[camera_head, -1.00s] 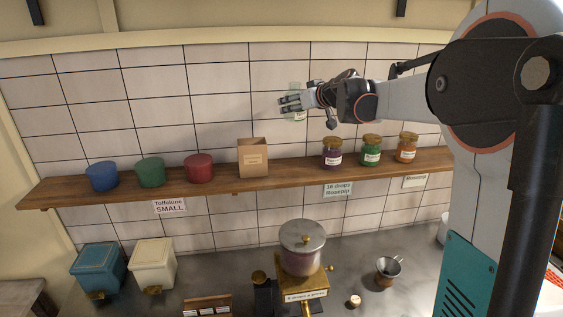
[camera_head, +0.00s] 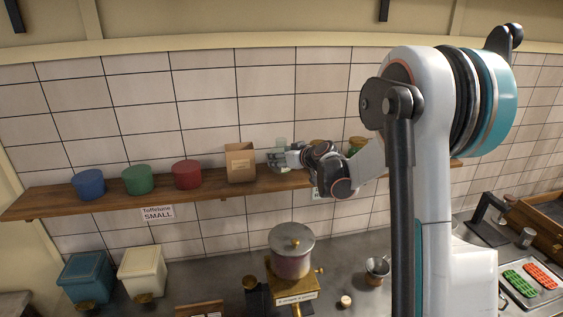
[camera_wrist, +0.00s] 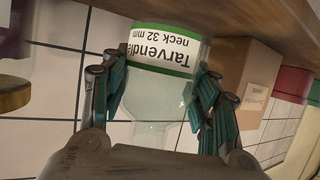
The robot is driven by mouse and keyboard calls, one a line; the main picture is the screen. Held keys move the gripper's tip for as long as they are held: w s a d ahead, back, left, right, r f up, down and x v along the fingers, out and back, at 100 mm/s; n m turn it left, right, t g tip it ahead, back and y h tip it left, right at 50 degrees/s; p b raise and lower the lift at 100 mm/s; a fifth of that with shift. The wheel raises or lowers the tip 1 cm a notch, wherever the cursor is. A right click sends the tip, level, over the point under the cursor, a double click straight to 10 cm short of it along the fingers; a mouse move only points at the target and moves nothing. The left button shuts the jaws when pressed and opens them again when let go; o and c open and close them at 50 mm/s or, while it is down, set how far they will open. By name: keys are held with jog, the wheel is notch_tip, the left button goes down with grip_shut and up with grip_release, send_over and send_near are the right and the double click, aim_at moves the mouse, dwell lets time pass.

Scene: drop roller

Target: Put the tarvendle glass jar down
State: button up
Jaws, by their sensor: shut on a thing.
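The tarvendle glass jar (camera_wrist: 155,95) is clear glass with a white, green-edged label reading "Tarvendle neck 32 mm". It appears upside down in the wrist view. My gripper (camera_wrist: 155,98) is shut on it, with a finger on each side. In the head view my gripper (camera_head: 284,158) is at the wooden shelf (camera_head: 218,194), just right of the cardboard box, and the jar (camera_head: 281,143) shows only faintly there. I cannot tell whether its base touches the shelf.
A cardboard box (camera_head: 240,163) stands left of the jar, then red (camera_head: 187,174), green (camera_head: 137,179) and blue (camera_head: 88,184) canisters. Jars with brass lids (camera_head: 357,144) stand to the right, partly hidden by my arm. A brass-based machine (camera_head: 291,265) stands on the counter below.

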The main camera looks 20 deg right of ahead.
jog(key=shift+w+f, duration=0.15)
jog(key=shift+f, duration=0.8)
jog(key=shift+f, duration=0.15)
jog(key=o, duration=1.2)
jog(key=shift+s+r, duration=0.2)
jog(key=shift+r, duration=0.1)
jog(key=b+v, duration=0.1)
jog(key=v, duration=1)
jog(key=shift+s, duration=0.35)
